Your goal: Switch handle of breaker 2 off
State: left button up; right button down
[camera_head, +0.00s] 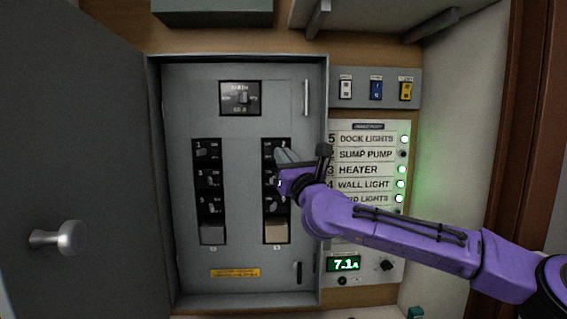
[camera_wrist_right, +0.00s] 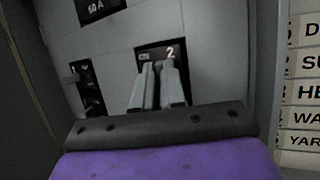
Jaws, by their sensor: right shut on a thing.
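Breaker 2 (camera_wrist_right: 156,53) sits at the top of the right-hand black breaker column, marked with a white 2 in the right wrist view. My right gripper (camera_head: 280,156) reaches in from the right in the head view, and its fingers are at breaker 2. In the right wrist view the two grey fingers (camera_wrist_right: 160,72) are close together over the breaker's lower part. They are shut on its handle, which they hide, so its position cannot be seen. My left gripper is not in view.
The grey panel door (camera_head: 80,150) stands open at the left. The left breaker column (camera_head: 209,180) and main breaker (camera_head: 240,98) are clear of my arm. A label board (camera_head: 360,139) with several green lamps and a 7.1 A display (camera_head: 344,264) are at the right, partly behind my arm.

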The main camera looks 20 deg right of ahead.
dwell(0.3)
jog(key=c, duration=1.2)
grip_release()
jog(key=shift+s, duration=0.1)
jog(key=b+v, duration=0.4)
jog(key=v, duration=0.6)
jog(key=shift+s, duration=0.25)
